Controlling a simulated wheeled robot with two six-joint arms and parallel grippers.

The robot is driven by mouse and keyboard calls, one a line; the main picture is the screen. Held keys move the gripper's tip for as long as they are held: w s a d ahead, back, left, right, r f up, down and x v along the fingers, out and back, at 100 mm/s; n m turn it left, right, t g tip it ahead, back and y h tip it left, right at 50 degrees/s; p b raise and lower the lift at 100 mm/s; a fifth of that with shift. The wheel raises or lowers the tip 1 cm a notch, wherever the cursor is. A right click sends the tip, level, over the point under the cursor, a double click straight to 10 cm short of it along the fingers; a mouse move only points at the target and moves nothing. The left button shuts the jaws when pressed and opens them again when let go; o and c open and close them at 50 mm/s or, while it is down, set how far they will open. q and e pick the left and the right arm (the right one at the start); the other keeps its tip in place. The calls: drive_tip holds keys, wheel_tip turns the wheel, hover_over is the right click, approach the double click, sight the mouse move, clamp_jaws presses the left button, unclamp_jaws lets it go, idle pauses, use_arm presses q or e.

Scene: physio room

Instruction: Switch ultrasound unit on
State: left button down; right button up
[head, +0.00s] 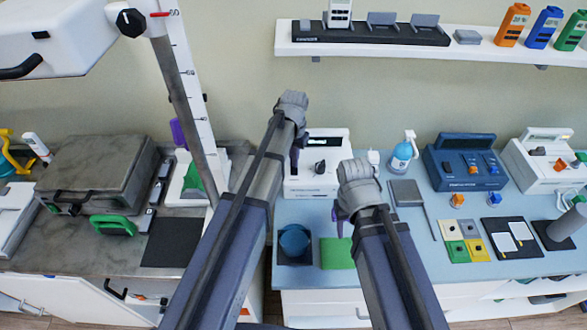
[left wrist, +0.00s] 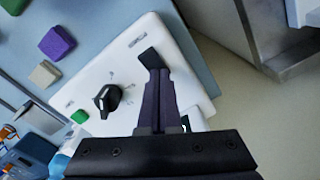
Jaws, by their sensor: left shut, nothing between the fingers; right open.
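A white unit with a small display and a black knob, likely the ultrasound unit (head: 330,180), stands at the back of the blue counter. In the left wrist view its white panel (left wrist: 135,85) shows a black knob (left wrist: 107,100), a green button (left wrist: 79,117) and a black switch-like part (left wrist: 150,58). My left gripper (head: 294,160) is shut and empty at the unit's left side; in the left wrist view its fingertips (left wrist: 158,72) are at the black part. I cannot tell whether they touch it. My right gripper (head: 341,222) is open and empty above the counter's front.
A shelf (head: 440,44) hangs above.

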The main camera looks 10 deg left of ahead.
use_arm(q)
wheel_tip(320, 180, up, 7)
drive_tip(key=p, duration=0.6)
drive_tip(key=shift+f, duration=0.1)
drive_tip(key=shift+s+d+f, duration=0.1)
drive_tip(key=shift+s, duration=0.1)
drive_tip(key=s+d+f+b, duration=0.2)
drive_tip(key=s+d, duration=0.1)
drive_tip(key=s, duration=0.7)
drive_tip(key=s+d+f+y+b, duration=0.1)
drive_tip(key=s+d+f+b, duration=0.2)
drive_tip(key=s, duration=0.8)
drive_tip(key=shift+s+d+f, duration=0.15)
drive_tip(key=shift+s+d, duration=0.05)
drive_tip(key=shift+d, duration=0.25)
